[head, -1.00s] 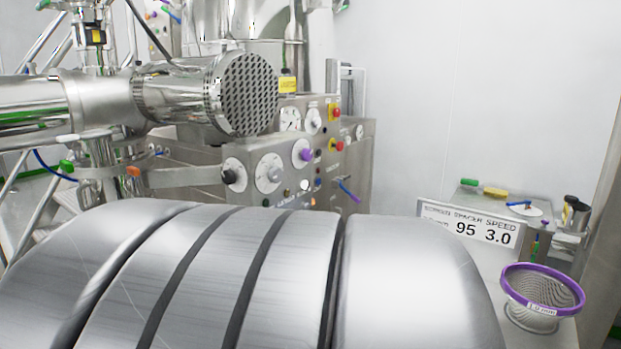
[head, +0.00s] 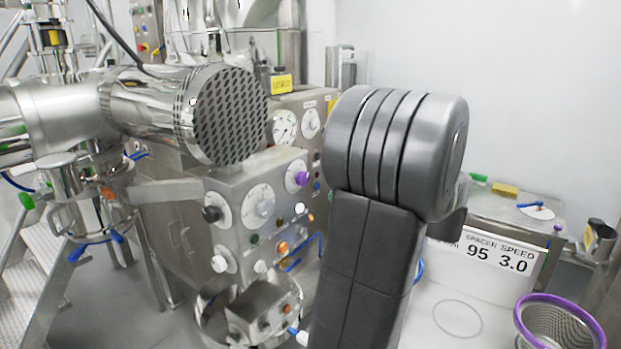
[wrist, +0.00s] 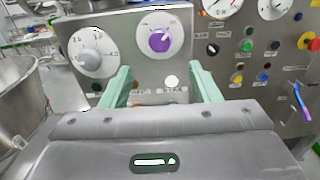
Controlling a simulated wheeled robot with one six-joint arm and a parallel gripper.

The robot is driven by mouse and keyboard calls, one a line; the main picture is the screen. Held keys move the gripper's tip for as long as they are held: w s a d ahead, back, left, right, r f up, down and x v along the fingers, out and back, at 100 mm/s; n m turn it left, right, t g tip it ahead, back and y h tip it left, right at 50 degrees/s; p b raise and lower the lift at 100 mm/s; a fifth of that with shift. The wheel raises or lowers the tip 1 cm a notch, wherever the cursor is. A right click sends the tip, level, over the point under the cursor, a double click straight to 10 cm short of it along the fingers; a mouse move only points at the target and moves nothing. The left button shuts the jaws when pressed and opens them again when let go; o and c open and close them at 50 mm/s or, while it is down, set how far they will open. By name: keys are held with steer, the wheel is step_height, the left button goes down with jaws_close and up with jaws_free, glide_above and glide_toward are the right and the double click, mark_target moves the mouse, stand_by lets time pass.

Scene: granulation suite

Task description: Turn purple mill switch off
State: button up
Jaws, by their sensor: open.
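The purple mill switch (head: 302,178) is a purple knob on a round white dial, on the front of a grey control panel (head: 238,200) left of my arm in the head view. In the wrist view the purple knob (wrist: 160,41) shows beyond my gripper, near the top middle. My gripper (wrist: 162,82) has two pale green fingers spread apart with nothing between them. The knob lies ahead of the gap and slightly above the fingertips, apart from them. My arm hides the gripper in the head view.
A grey knob (wrist: 90,60) on a larger dial sits left of the purple one. Coloured buttons and gauges fill a panel behind at right. In the head view, a speed sign (head: 497,258) and a purple-rimmed sieve (head: 560,318) stand at lower right.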

mark_target(305, 181)
steer(key=p+x, duration=0.2)
steer(key=x, duration=0.8)
steer(key=shift+w+a, duration=0.1)
steer(key=shift+a, duration=0.05)
steer(key=shift+f, duration=0.1)
steer(key=c, duration=1)
